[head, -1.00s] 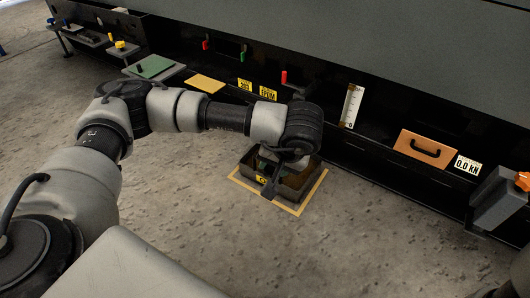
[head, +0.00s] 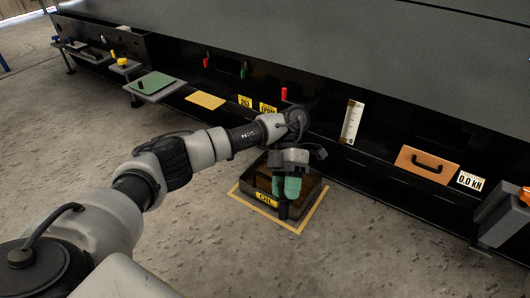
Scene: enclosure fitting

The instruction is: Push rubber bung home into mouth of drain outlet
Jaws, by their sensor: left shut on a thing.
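My left gripper (head: 285,188), with teal fingers pointing down, is over the oil tray. It is shut on a small dark piece (head: 284,210) that shows below the fingers and looks like the rubber bung, though its shape is hard to make out. The mouth of the drain outlet cannot be made out; my gripper and wrist cover part of the black front panel there. My right gripper is out of view.
The dark open tray labelled OIL (head: 262,202) stands inside a yellow floor outline (head: 303,222). Along the machine's black base are a red-handled valve (head: 284,94), a white gauge strip (head: 351,122), an orange panel with a handle (head: 427,163) and a green-topped shelf (head: 153,86). The floor in front is clear.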

